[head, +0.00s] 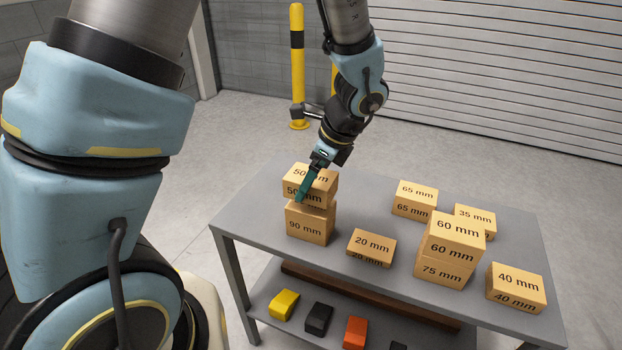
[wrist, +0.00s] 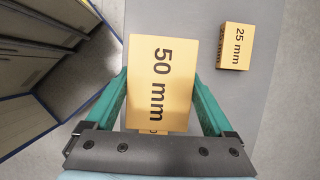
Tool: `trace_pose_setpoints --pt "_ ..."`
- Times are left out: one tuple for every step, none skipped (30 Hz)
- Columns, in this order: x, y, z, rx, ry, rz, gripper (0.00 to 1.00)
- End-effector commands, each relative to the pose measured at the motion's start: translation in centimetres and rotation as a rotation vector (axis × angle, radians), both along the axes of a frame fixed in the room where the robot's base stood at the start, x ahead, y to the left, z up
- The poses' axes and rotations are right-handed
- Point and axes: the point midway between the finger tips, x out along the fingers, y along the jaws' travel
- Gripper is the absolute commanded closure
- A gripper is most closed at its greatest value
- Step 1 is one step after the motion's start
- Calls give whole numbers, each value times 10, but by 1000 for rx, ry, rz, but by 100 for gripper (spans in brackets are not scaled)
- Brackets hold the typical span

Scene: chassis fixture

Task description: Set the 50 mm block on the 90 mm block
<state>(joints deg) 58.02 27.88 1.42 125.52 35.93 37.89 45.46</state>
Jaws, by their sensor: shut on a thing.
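My gripper (head: 308,185) is shut on the 50 mm block (head: 322,178), one green finger on each side of it. In the wrist view the 50 mm block (wrist: 162,80) fills the space between the fingers. The 90 mm block (head: 306,226) stands on the table at its left end, directly under the held block. The 50 mm block looks level and lies over the 90 mm block's top, a little towards the back. I cannot tell whether the two touch. In the wrist view the 90 mm block is almost wholly hidden.
A low block (head: 371,247), marked 25 mm in the wrist view (wrist: 235,46), lies to the right. Farther right are a 65 mm block (head: 414,200), a 35 mm block (head: 474,220), a 60 mm block (head: 452,238) on a 75 mm block (head: 443,270), and a 40 mm block (head: 516,288).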

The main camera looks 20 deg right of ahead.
Motion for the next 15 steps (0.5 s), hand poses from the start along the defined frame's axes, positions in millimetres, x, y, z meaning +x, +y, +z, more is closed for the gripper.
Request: trace_pose_setpoints --pt "0 0 -2 0 0 0 79" --pt "0 0 -3 0 0 0 79" --pt "0 0 -4 0 0 0 79" --pt "0 0 -5 0 0 0 79" --pt "0 0 -7 0 0 0 79" --pt "0 0 -8 0 0 0 79" --pt "0 0 -10 0 0 0 79" --pt "0 0 -11 0 0 0 79" --pt "0 0 -12 0 0 0 79" --pt "0 0 -14 0 0 0 79" --pt "0 0 -15 1 -1 0 79" --pt "0 0 -16 1 -1 0 79" --pt "0 0 -17 1 -1 0 79" --pt "0 0 -18 1 -1 0 79" --pt "0 0 -20 1 -1 0 79"
